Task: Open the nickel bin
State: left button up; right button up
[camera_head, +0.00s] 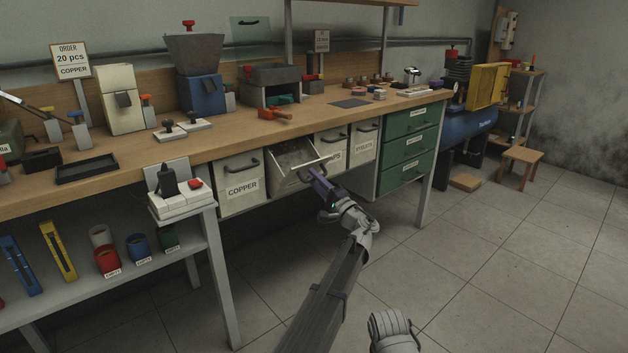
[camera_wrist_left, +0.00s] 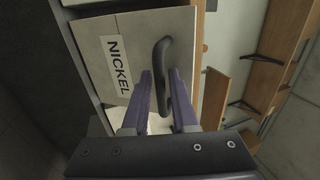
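The nickel bin (camera_head: 291,178) hangs under the workbench and is tilted out at its top, with small pieces visible inside. In the left wrist view its front shows a NICKEL label (camera_wrist_left: 118,66) and a dark curved handle (camera_wrist_left: 163,75). My left gripper (camera_head: 317,176) is at this handle, with its two purple fingers (camera_wrist_left: 164,88) on either side of it and seemingly closed on it. The label is hidden from the head view by the tilt and the gripper.
The copper bin (camera_head: 240,184) is closed just left of the nickel bin. Other closed bins, one labelled RIVETS (camera_head: 364,143), and green drawers (camera_head: 409,142) stand to the right. A side shelf (camera_head: 160,268) with cups is at left. The floor in front is clear.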

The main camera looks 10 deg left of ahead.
pick_arm(q)
jog(key=b+v, duration=0.2)
jog(key=v, duration=0.5)
jog(key=shift+s+d+f, duration=0.15)
jog(key=shift+f, duration=0.05)
